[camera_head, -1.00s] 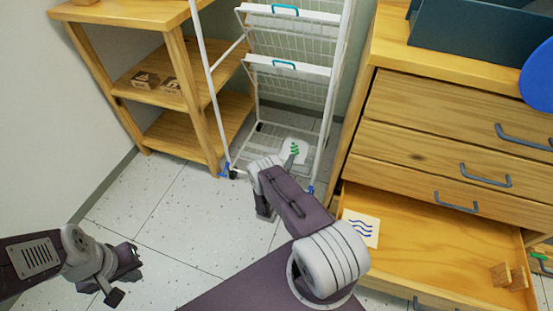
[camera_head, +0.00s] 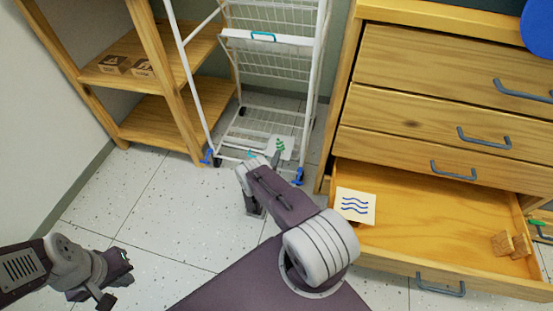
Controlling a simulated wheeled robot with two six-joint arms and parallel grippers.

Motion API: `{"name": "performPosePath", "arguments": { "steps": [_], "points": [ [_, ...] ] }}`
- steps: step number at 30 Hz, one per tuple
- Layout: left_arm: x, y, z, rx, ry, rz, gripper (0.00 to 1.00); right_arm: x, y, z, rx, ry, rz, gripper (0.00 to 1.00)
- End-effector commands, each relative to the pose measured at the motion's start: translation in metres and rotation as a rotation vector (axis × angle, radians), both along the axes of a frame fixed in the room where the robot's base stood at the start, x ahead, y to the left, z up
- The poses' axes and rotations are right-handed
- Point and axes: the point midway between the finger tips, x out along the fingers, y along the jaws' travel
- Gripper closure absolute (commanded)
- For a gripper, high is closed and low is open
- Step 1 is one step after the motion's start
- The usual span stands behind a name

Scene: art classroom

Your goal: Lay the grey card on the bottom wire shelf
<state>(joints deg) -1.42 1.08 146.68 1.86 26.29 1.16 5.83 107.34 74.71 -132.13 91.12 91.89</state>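The grey card (camera_head: 285,144), pale with a green zigzag mark, is at the bottom wire shelf (camera_head: 255,131) of the white rack. My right gripper (camera_head: 276,156) reaches in from the front, its narrow grey tip overlapping the card's near edge. It looks shut on the card. The card lies over the shelf area, but I cannot tell whether it touches the wires. My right arm hides part of the floor in front of the rack. My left gripper (camera_head: 119,280) is open and empty, over the floor at lower left.
An open wooden drawer (camera_head: 440,215) at right holds a cream card with blue waves (camera_head: 356,206) and a small wooden block (camera_head: 510,244). A wooden shelf unit (camera_head: 165,118) stands left of the rack. The rack's blue-footed legs (camera_head: 297,177) flank the bottom shelf. Floor at left is clear.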

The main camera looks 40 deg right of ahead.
Motion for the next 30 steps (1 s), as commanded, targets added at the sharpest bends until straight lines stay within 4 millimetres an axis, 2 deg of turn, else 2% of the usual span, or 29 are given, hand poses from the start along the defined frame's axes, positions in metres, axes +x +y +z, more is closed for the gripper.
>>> {"name": "performPosePath", "arguments": {
  "steps": [1,3,14,17,24,30],
  "points": [
    [0.0,0.0,-0.001,0.0,0.0,0.0,1.0,0.0,0.0,-0.002,0.0,0.0,0.0,0.92],
    [0.0,0.0,-0.001,0.0,0.0,0.0,1.0,0.0,0.0,-0.001,0.0,0.0,0.0,0.76],
    [0.0,0.0,0.004,0.0,0.0,0.0,1.0,-0.001,0.001,0.004,0.0,0.001,0.001,0.76],
    [0.0,0.0,0.014,0.0,0.0,0.0,1.0,-0.009,0.014,0.005,0.001,0.004,0.004,0.76],
    [0.0,0.0,0.041,0.0,0.0,0.0,1.0,-0.042,0.061,0.007,0.0,0.004,0.009,0.76],
    [0.0,0.0,0.052,0.0,0.0,0.0,1.0,-0.064,0.09,0.005,0.0,0.001,0.005,0.76]
  ]
}}
